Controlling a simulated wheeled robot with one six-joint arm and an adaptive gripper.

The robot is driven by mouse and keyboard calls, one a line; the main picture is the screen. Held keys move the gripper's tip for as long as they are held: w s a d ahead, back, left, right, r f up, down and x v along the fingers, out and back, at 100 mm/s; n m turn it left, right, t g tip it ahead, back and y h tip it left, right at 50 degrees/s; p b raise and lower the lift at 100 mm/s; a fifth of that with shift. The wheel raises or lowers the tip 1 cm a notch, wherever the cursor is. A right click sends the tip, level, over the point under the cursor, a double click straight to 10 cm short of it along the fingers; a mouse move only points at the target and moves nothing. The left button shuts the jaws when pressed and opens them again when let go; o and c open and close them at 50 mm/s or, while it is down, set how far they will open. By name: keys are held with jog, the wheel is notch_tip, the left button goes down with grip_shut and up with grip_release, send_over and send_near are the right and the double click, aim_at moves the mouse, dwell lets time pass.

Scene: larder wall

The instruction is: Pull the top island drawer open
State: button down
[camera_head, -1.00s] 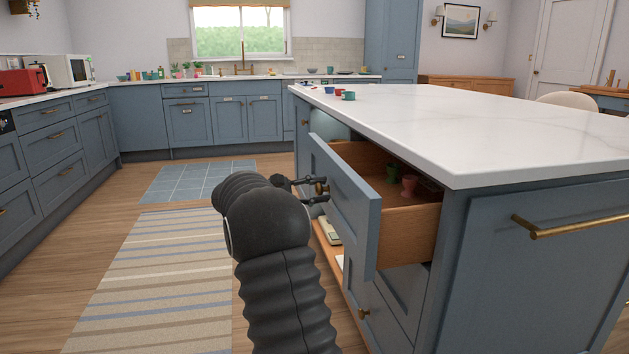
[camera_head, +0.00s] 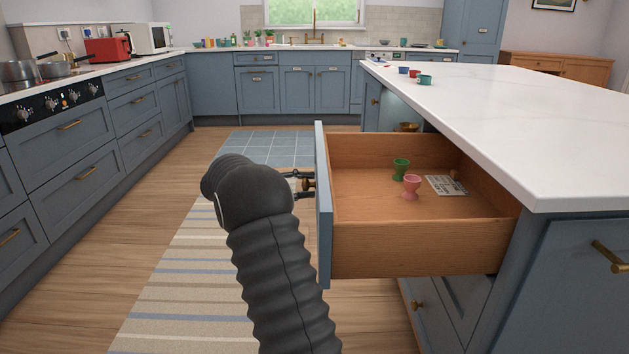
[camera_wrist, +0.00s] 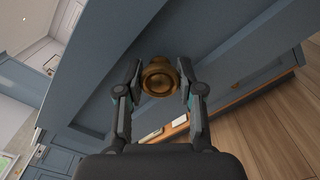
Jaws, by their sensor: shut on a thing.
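The top island drawer (camera_head: 420,250) stands well out from the blue island, its wooden inside in full view. Its blue front panel (camera_head: 323,205) faces left. My gripper (camera_head: 303,184) is at the outer side of that panel, shut on the round brass knob. In the wrist view the knob (camera_wrist: 158,77) sits between the two fingers (camera_wrist: 160,85) of my gripper, against the blue front. Inside the drawer are a green egg cup (camera_head: 400,168), a pink egg cup (camera_head: 412,187) and a flat printed card (camera_head: 446,185).
The white island top (camera_head: 520,110) overhangs the drawer's right end and bears several small cups (camera_head: 424,80). A striped rug (camera_head: 190,285) and bare floor lie left, before the counter with the hob (camera_head: 50,108).

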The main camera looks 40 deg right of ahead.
jog(key=shift+w+a+f, duration=0.1)
jog(key=shift+a, duration=0.05)
jog(key=c, duration=0.7)
grip_release()
notch_tip(320, 180, up, 10)
jog(key=shift+r, duration=0.1)
jog(key=shift+d, duration=0.2)
